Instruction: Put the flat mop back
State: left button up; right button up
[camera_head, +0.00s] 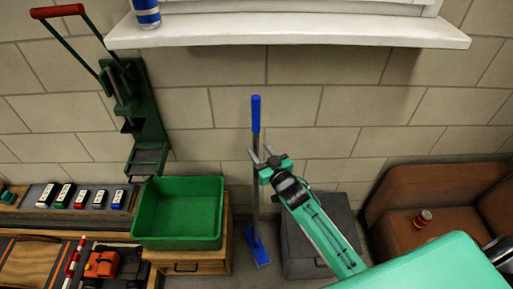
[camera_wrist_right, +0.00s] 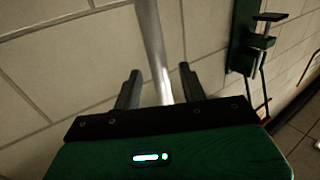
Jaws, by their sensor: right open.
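The flat mop (camera_head: 255,116) stands upright against the block wall, with a blue grip on top, a grey pole and a blue flat head (camera_head: 257,249) on the floor. My right gripper (camera_head: 262,158) is open at the pole's middle. In the right wrist view the grey pole (camera_wrist_right: 152,40) runs between the two spread fingers of my right gripper (camera_wrist_right: 160,85), with gaps at the sides. My left gripper is not in view.
A green bin (camera_head: 178,243) sits on a wooden box left of the mop. A dark grey box (camera_head: 300,262) stands right of it. A brown sofa (camera_head: 400,195) holds a can (camera_head: 422,218). A white sill (camera_head: 300,30) juts out above.

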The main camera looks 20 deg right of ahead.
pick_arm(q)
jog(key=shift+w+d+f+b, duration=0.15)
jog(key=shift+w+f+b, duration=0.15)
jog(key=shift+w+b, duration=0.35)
pick_arm(e)
jog(key=v, duration=0.8)
jog(key=shift+s, duration=0.4)
jog(key=shift+f, duration=0.1)
